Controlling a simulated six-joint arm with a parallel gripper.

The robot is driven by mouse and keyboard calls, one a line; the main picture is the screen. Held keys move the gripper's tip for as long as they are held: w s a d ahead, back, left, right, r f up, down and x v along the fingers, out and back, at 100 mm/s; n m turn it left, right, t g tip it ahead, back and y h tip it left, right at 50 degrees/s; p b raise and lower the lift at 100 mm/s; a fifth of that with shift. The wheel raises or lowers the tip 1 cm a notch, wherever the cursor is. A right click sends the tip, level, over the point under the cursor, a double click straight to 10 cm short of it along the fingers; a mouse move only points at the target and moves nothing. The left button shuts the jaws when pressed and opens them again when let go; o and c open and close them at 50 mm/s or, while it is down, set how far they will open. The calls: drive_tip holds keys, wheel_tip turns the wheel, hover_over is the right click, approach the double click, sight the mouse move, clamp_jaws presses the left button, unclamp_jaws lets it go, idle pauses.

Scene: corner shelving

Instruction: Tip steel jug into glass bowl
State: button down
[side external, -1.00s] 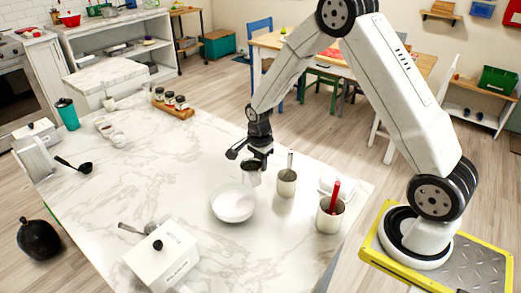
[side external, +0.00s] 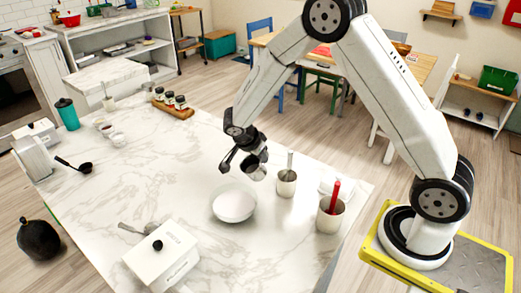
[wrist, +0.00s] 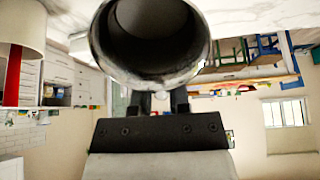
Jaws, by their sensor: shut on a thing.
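The steel jug (side external: 254,169) is held in my gripper (side external: 246,158), which is shut on it, above and just behind the bowl in the side view. The jug is tilted. In the wrist view my gripper's fingers (wrist: 163,102) are against the jug (wrist: 150,40), whose round mouth faces the camera. Its inside is dark, and I cannot tell whether anything is in it. The bowl (side external: 233,204) stands upright on the marble counter and looks whitish; its contents are unclear. Jug and bowl are apart.
A metal cup with a utensil (side external: 286,184) stands right of the jug. A cup with a red handle (side external: 330,216) stands farther right. A white lidded box (side external: 162,256) is at the front, a spice rack (side external: 173,104) at the back.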

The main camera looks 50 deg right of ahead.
sight(248, 166)
drive_tip(key=h, duration=0.1)
drive_tip(key=a+h, duration=0.1)
drive_tip(key=h, duration=0.1)
drive_tip(key=shift+r, duration=0.3)
drive_tip(key=h, duration=0.1)
drive_tip(key=a+h, duration=0.1)
drive_tip(key=h, duration=0.1)
drive_tip(key=shift+w+a, duration=0.1)
drive_tip(key=shift+w, duration=0.05)
drive_tip(key=h, duration=0.1)
drive_tip(key=a+h, duration=0.1)
drive_tip(key=h, duration=0.1)
drive_tip(key=shift+a+f+g, duration=0.25)
drive_tip(key=shift+f+g, duration=0.05)
drive_tip(key=shift+g, duration=0.1)
drive_tip(key=shift+w+a+f+h, duration=0.1)
drive_tip(key=shift+a+f+h, duration=0.25)
drive_tip(key=shift+h, duration=0.35)
drive_tip(key=shift+w+a+f+h, duration=0.1)
drive_tip(key=shift+a+h, duration=0.35)
drive_tip(key=shift+h, duration=0.25)
drive_tip(key=shift+a+r+g+h, duration=0.2)
drive_tip(key=shift+a+g+h, duration=0.1)
drive_tip(key=shift+a+h, duration=0.55)
drive_tip(key=shift+d, duration=0.15)
drive_tip(key=shift+d, duration=0.15)
